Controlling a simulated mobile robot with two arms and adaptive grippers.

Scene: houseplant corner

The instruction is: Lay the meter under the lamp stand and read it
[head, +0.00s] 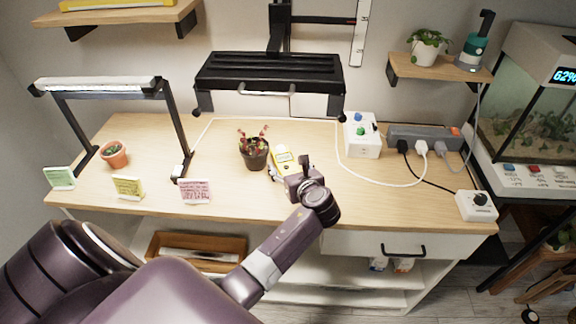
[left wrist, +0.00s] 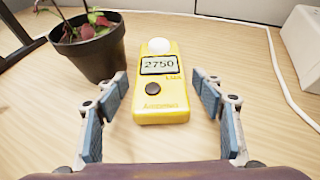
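The yellow meter (head: 283,161) lies on the wooden tabletop, right of a dark potted plant (head: 254,152). In the left wrist view the meter (left wrist: 160,94) lies face up with a white dome, and its display reads 2750. My left gripper (head: 284,174) is at the meter's near end. Its fingers (left wrist: 159,88) are spread on both sides of the meter, with gaps, not touching it. A lamp stand with a lit white bar on black legs (head: 178,122) stands at the left, away from the meter. My right gripper is not in view.
A black lamp fixture (head: 270,72) hangs on the wall behind the meter. The dark pot (left wrist: 88,50) is close to the left finger. A white control box (head: 361,136), cables and power strip (head: 425,136) are right. Small cards and a terracotta pot (head: 115,158) are left.

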